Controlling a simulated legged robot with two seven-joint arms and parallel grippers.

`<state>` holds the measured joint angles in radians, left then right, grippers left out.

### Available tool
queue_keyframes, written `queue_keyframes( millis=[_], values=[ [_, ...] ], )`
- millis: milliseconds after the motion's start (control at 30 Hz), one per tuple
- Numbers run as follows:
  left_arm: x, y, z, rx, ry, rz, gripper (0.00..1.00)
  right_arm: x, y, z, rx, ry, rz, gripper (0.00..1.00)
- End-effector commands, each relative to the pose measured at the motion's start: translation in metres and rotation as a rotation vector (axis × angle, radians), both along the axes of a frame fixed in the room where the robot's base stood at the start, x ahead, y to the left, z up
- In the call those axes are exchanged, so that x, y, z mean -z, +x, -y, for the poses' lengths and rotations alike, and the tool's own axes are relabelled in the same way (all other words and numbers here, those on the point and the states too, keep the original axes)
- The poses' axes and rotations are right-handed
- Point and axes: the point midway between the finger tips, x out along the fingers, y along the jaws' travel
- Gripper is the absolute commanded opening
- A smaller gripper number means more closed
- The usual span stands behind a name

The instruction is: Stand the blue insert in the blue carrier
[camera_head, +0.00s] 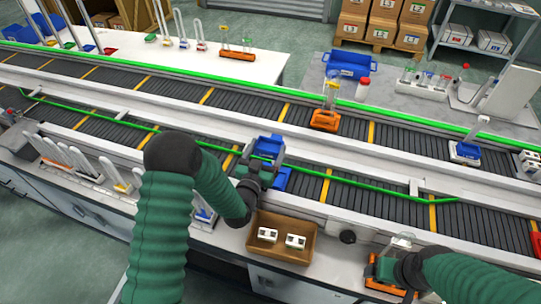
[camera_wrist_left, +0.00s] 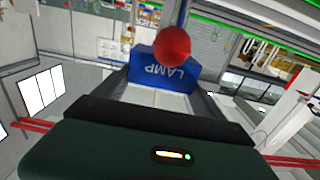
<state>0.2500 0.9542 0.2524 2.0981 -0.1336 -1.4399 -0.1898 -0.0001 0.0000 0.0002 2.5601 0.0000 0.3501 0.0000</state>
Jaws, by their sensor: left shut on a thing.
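My left gripper (camera_head: 268,158) is over the near conveyor belt, shut on a blue piece (camera_head: 267,146). In the left wrist view, a blue block lettered LAMP (camera_wrist_left: 165,74) shows between its fingers, the letters upside down. More blue (camera_head: 283,180) shows just right of the gripper; I cannot tell whether it belongs to the same piece, so insert and carrier are not clearly told apart. A blue carrier with pale parts (camera_head: 465,153) stands on the far belt at right. My right gripper (camera_head: 388,270) is at the front right by an orange object; its fingers are unclear.
A brown tray (camera_head: 258,252) with two white blocks stands on the front bench. An orange carrier (camera_head: 325,120) stands on the far belt. Green-edged rails (camera_head: 400,117) run along the belts. White racks (camera_head: 80,160) stand at the front left. A red ball (camera_wrist_left: 172,47) shows in the left wrist view.

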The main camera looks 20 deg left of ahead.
Motion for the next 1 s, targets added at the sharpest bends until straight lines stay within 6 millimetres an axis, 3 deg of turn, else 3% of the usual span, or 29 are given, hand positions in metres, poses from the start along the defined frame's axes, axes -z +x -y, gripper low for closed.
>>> queue_keyframes(
  millis=[367, 700, 1000],
  values=[
    [0.025, 0.000, 0.000, 0.000, 0.000, 0.001, 0.31, 0.012, 0.000, 0.000, 0.000, 0.000, 0.000, 0.74],
    [0.066, 0.001, 0.000, 0.000, -0.001, -0.001, 0.31, 0.029, 0.000, 0.000, 0.000, 0.000, 0.000, 0.74],
    [0.081, 0.001, 0.000, 0.000, 0.000, 0.000, 0.31, 0.038, 0.000, 0.000, 0.000, 0.000, 0.000, 0.74]
  ],
)
